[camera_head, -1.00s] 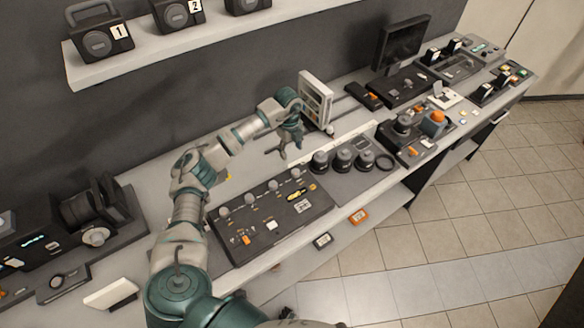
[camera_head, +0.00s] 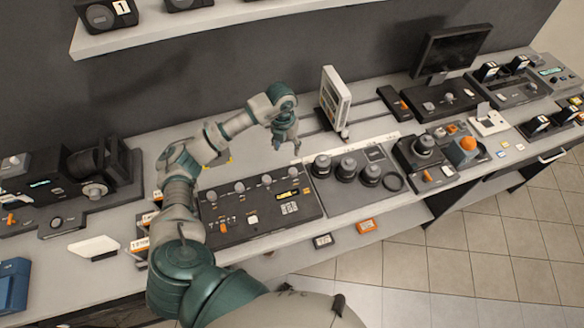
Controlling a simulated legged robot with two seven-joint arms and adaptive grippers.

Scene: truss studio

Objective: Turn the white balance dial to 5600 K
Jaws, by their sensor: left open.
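My left gripper (camera_head: 287,149) points down over the back of the bench, with its fingers apart and nothing seen between them. It is behind a dark panel with three large black dials (camera_head: 347,169), apart from them. To the left is a control panel (camera_head: 262,218) with a row of small grey knobs (camera_head: 240,187), a yellow-lit display (camera_head: 288,194) and small buttons. Labels are too small to read, so I cannot tell which knob is the white balance dial or its setting. My right gripper is out of view.
A white upright box (camera_head: 334,98) stands right of my left gripper. Farther right are a panel with an orange knob (camera_head: 467,144) and a dark monitor (camera_head: 451,50). A reel device (camera_head: 91,171) sits at left. A shelf (camera_head: 150,31) hangs above. Bench behind the panels is mostly clear.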

